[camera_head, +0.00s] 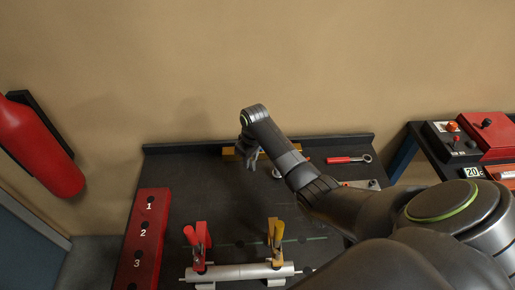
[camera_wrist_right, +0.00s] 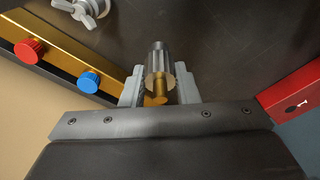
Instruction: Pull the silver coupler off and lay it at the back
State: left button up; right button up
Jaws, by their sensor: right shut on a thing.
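In the right wrist view, the silver coupler (camera_wrist_right: 157,58), a ribbed silver cylinder with a brass-coloured near end, sits between the fingers of my right gripper (camera_wrist_right: 158,88). The gripper is shut on it. In the head view, my right gripper (camera_head: 250,158) is at the back of the dark table, in front of the brass-coloured bar (camera_head: 229,153); the coupler cannot be made out there. Whether the coupler touches the table is unclear. My left gripper is not in view.
A silver tube (camera_head: 240,272) lies at the front under a red clamp (camera_head: 197,240) and a yellow clamp (camera_head: 276,238). A red numbered block (camera_head: 143,235) stands at left. A red-handled wrench (camera_head: 342,160) lies at back right. In the wrist view, a wing nut (camera_wrist_right: 88,10) is close by.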

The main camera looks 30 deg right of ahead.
jog(key=shift+a+f+b, duration=0.1)
jog(key=shift+f+b, duration=0.25)
jog(key=shift+f, duration=0.7)
notch_tip(320, 180, down, 5)
jog(key=b, duration=0.5)
jog(key=shift+r, duration=0.2)
jog(key=o, duration=1.1)
jog(key=shift+r, duration=0.1)
